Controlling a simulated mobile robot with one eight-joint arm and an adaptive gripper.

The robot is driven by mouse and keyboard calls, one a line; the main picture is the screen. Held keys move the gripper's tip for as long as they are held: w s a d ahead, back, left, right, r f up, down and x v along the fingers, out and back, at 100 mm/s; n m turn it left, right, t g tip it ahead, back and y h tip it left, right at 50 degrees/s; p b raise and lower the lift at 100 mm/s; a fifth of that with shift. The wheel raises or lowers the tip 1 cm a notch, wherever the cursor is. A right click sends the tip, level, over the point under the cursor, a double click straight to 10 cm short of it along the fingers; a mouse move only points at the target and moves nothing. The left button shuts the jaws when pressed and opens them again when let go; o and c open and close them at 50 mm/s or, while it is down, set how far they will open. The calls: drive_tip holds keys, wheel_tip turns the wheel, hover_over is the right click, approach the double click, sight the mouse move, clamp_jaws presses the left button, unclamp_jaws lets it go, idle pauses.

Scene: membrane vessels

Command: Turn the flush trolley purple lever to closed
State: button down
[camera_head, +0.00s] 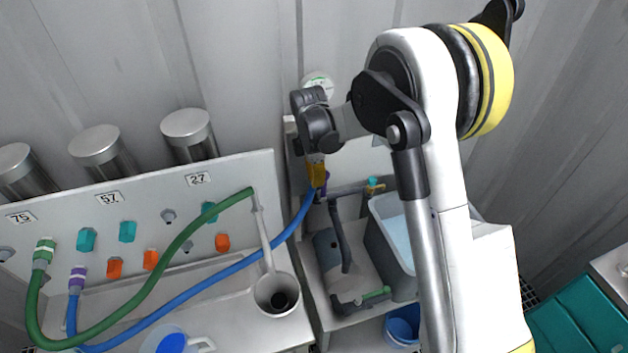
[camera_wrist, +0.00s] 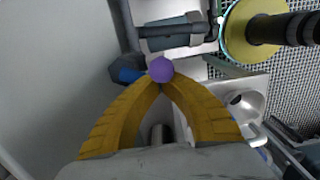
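The flush trolley (camera_head: 345,300) stands right of the wall panel. The round purple end of its lever (camera_wrist: 161,69) sits right at my fingertips in the wrist view. In the head view a little purple (camera_head: 323,184) shows just below my yellow fingers. My gripper (camera_head: 317,172) points down at the lever; it also shows in the wrist view (camera_wrist: 161,84). Its fingers are bowed and their tips come together. The tips touch or nearly touch the purple end; I cannot tell if they pinch it. The lever's shaft is hidden.
A blue hose (camera_head: 225,272) runs from the panel to beside the lever. A green hose (camera_head: 150,285) loops over the panel (camera_head: 150,200). Grey pipes (camera_head: 340,235) and a pale tank (camera_head: 388,225) crowd the trolley. A blue bucket (camera_head: 402,325) stands below.

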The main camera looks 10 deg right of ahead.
drive_tip(key=d+y, duration=0.2)
drive_tip(key=shift+w+d+g+y+b, duration=0.15)
drive_tip(key=shift+w+g+y+b, duration=0.05)
drive_tip(key=shift+g+y+b, duration=0.1)
drive_tip(key=w+d+f+y+b, duration=0.1)
drive_tip(key=d+f+y+b, duration=0.1)
drive_tip(key=d+f+b, duration=0.2)
drive_tip(key=shift+w+d+f+g+y+b, duration=0.35)
drive_tip(key=shift+d+f, duration=0.25)
drive_tip(key=shift+d, duration=1.2)
